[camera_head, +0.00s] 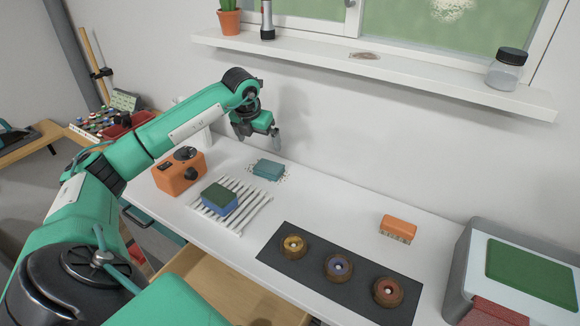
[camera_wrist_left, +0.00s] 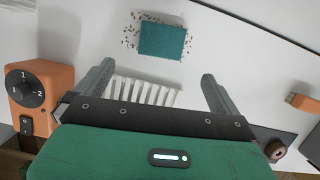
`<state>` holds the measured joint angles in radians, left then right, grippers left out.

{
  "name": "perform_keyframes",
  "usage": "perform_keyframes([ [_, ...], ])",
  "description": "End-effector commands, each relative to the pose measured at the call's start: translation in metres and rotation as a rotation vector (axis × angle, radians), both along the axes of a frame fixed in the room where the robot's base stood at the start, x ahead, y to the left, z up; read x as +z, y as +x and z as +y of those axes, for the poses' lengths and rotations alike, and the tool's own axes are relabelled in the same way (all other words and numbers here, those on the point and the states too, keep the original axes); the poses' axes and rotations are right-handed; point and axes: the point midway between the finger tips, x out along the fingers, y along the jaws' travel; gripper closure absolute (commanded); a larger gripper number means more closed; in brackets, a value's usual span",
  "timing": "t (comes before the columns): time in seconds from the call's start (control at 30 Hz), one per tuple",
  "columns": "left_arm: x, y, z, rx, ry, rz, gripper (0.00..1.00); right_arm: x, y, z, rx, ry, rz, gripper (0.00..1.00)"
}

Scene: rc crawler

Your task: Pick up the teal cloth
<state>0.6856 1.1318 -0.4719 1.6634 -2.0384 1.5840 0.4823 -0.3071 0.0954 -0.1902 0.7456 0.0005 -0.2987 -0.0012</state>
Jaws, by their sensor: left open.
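The teal cloth (camera_head: 268,169) lies flat on the white table near the wall, with brown crumbs scattered around it. It also shows in the left wrist view (camera_wrist_left: 162,41), beyond my fingertips. My left gripper (camera_head: 272,140) is above the table, over and a little behind the cloth in the head view, and apart from it. In the left wrist view its two fingers (camera_wrist_left: 157,76) are spread wide with nothing between them. My right gripper does not show.
An orange box with black knobs (camera_head: 180,172) stands left of the cloth. A white slatted rack (camera_head: 252,210) holds a green-and-blue sponge (camera_head: 219,199). A dark mat (camera_head: 285,259) carries three round pieces. An orange-topped block (camera_head: 398,229) sits at right. A shelf (camera_head: 380,74) overhangs behind.

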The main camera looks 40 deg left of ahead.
Motion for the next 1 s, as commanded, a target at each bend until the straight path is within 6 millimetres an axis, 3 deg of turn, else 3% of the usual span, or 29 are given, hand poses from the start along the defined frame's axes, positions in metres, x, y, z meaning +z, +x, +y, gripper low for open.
perform_keyframes([
  [0.13,-0.024,0.006,0.000,-0.002,-0.003,0.006,0.00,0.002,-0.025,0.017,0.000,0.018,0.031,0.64],
  [0.33,-0.061,0.018,0.002,-0.001,-0.004,0.004,0.00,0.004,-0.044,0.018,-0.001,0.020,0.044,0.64],
  [0.47,-0.074,0.022,0.004,-0.002,-0.002,0.002,0.00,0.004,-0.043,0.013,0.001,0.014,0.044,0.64],
  [0.67,-0.088,0.027,0.003,-0.001,-0.004,0.004,0.00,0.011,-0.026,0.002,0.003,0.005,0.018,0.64],
  [0.87,-0.116,0.037,0.003,0.000,-0.005,0.003,0.00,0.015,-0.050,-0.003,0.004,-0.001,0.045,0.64],
  [1.0,-0.127,0.040,0.004,-0.002,-0.002,0.002,0.00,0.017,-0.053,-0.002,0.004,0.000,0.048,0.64],
])
